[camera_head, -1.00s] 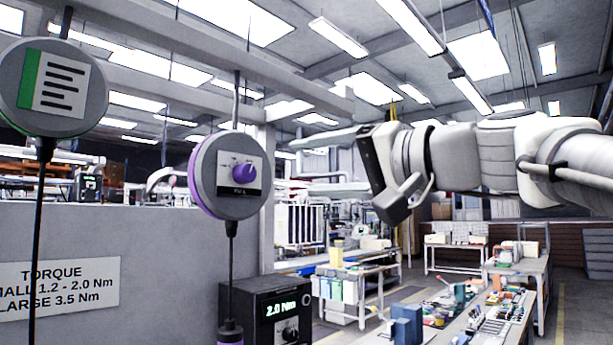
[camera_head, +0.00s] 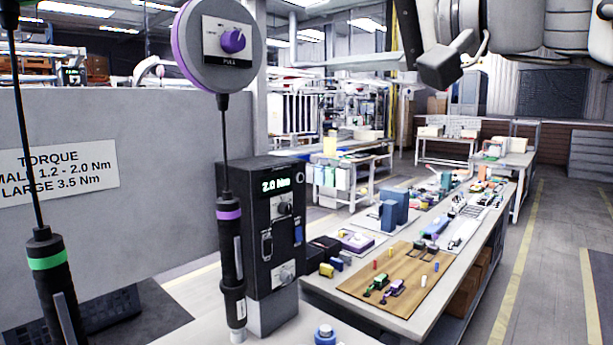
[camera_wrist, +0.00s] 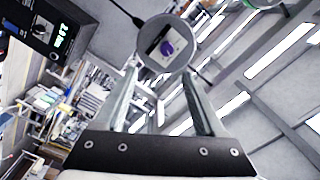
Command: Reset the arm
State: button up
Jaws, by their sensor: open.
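My gripper (camera_wrist: 160,72) is open and empty in the wrist view, with its two fingers spread. A round grey balancer reel with a purple knob (camera_wrist: 166,50) shows beyond and between the fingertips; the gap to it is hard to judge. In the head view part of my arm crosses the top right, and the fingers are out of the picture. The purple-ringed reel (camera_head: 214,45) hangs at the top with a purple-banded screwdriver (camera_head: 231,265) upright on its cable. A green-banded screwdriver (camera_head: 52,290) hangs at the left.
A black controller box (camera_head: 262,215) reading 2.0 Nm stands behind the purple-banded screwdriver. A grey panel (camera_head: 150,170) with a torque sign (camera_head: 60,172) fills the left. A long workbench (camera_head: 430,300) with a wooden board (camera_head: 395,278) and small parts runs right. Floor at far right is clear.

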jog(key=s+d+f+g+h+p, duration=0.2)
jog(key=s+d+f+h, duration=0.1)
jog(key=f, duration=0.9)
jog(key=s+d+f+g+h+p, duration=0.2)
jog(key=s+f+h, duration=0.3)
jog(key=f, duration=0.7)
jog(key=s+d+f+n+g+h+p, duration=0.1)
jog(key=s+d+f+h, duration=0.4)
jog(key=f, duration=0.7)
jog(key=shift+f+g+h+p, duration=0.2)
jog(key=shift+g+h+p, duration=0.25)
jog(key=shift+p, duration=0.45)
